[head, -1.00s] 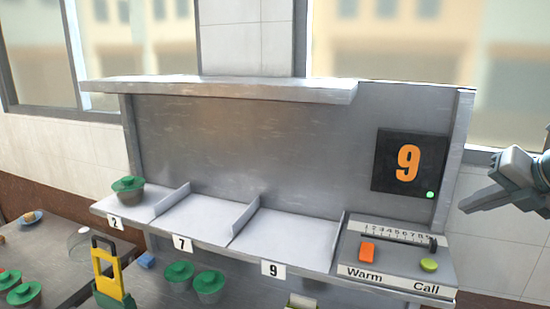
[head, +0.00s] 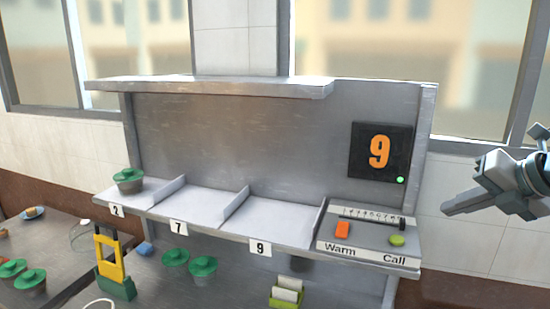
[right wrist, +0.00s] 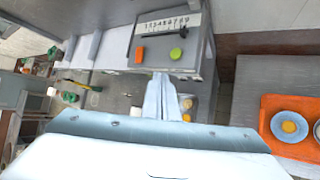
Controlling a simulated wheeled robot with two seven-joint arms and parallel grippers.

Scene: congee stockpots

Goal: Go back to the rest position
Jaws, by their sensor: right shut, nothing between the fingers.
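My right gripper (head: 447,209) is at the right edge of the head view, to the right of the shelf unit and apart from it. Its fingers are together and empty. The right wrist view also shows the closed fingers (right wrist: 161,78), below the control panel in the picture. My left gripper is not in view.
The metal shelf unit (head: 250,130) has bays marked 2, 7 and 9; bay 2 holds a green-lidded pot (head: 128,181). The panel (head: 365,255) has an orange and a green button. An orange tray (right wrist: 270,118) lies at the right.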

